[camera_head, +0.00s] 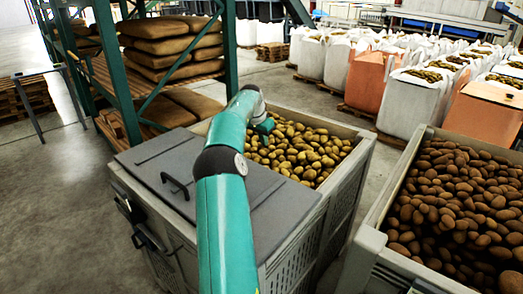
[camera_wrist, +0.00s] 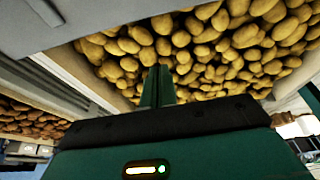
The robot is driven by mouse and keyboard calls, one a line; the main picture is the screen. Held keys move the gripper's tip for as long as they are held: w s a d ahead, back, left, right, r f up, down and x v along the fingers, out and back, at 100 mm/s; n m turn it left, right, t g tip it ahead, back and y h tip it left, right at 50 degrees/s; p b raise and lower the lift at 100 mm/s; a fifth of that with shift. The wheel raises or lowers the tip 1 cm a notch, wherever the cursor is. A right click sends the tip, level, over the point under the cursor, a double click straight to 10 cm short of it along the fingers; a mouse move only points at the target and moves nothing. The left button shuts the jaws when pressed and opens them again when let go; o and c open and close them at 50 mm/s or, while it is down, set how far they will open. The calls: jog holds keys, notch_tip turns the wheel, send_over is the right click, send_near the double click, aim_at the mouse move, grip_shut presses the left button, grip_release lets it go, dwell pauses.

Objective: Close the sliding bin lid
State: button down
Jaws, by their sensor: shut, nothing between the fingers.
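The bin (camera_head: 345,185) is a grey slatted crate full of yellow potatoes (camera_head: 305,150). Its grey sliding lid (camera_head: 235,215) covers the near left part, and the far right part is uncovered. A dark handle (camera_head: 175,185) stands on the lid. My teal arm reaches over the lid, and my gripper (camera_head: 264,126) is by the potatoes near the far side of the opening. In the wrist view my gripper (camera_wrist: 158,85) is shut and empty over the potatoes (camera_wrist: 200,45), with a grey lid surface (camera_wrist: 90,18) at the upper left. Whether the fingers touch anything is unclear.
A second bin (camera_head: 368,240) of brown potatoes (camera_head: 460,200) stands close at right. A green rack (camera_head: 228,50) with stacked sacks (camera_head: 170,45) stands behind the lidded bin. White and orange bags (camera_head: 370,80) fill the back right. Open floor (camera_head: 60,200) lies at left.

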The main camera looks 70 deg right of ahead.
jog(key=x, duration=0.9)
jog(key=shift+w+a+f, duration=0.1)
jog(key=shift+w+a, duration=0.1)
jog(key=shift+a, duration=0.05)
jog(key=shift+w+a, duration=0.25)
jog(key=shift+a, duration=0.55)
jog(key=shift+w+a, duration=0.25)
jog(key=shift+a, duration=0.6)
